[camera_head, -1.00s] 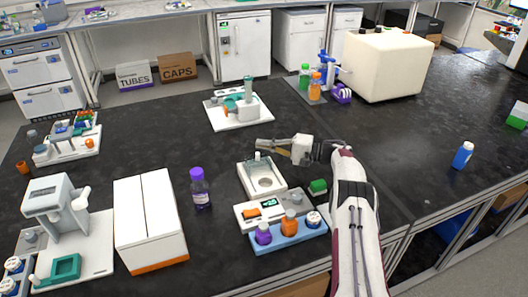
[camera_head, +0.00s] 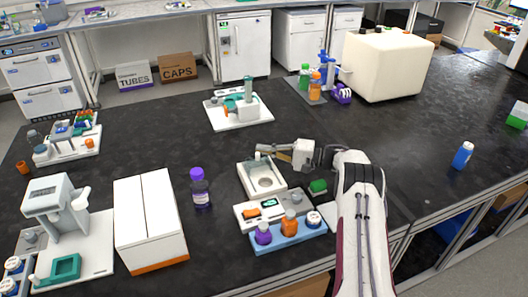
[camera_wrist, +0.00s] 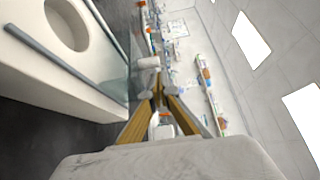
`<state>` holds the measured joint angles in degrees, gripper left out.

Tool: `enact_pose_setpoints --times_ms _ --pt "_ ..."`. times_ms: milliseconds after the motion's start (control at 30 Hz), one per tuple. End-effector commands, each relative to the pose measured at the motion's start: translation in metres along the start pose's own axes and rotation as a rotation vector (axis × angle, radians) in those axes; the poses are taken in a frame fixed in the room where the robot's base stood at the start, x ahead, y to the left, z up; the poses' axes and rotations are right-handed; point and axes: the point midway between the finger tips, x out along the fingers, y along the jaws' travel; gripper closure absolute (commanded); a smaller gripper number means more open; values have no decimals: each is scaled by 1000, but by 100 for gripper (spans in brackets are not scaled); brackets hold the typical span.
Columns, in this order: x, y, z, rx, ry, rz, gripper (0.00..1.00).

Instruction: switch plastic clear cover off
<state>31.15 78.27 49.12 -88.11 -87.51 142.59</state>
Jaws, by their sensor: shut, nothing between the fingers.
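The white device (camera_head: 250,181) with a round recess stands just left of my arm. A small pale knob (camera_head: 257,156) rises at its back edge. The wrist view shows the device's white body (camera_wrist: 55,75) at the left, with a grey rod and a clear greenish panel (camera_wrist: 112,48) along its edge, which looks like the plastic cover. Its exact outline is hard to see in the head view. My gripper (camera_head: 264,149) is shut and empty beside the knob, above the device's back edge. In the wrist view its fingertips (camera_wrist: 158,87) are close to a pale knob (camera_wrist: 149,63); contact is unclear.
A control unit (camera_head: 250,223) with a display and a blue tray (camera_head: 290,242) of bottles sit in front of the device. A purple-capped bottle (camera_head: 200,187) stands left. The bench behind is clear up to another white instrument (camera_head: 225,117).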

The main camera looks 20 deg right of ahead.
Motion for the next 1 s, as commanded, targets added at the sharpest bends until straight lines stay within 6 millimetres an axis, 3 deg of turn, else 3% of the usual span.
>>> enact_pose_setpoints --times_ms 1000 --pt "-7 0 14 2 0 0 100"
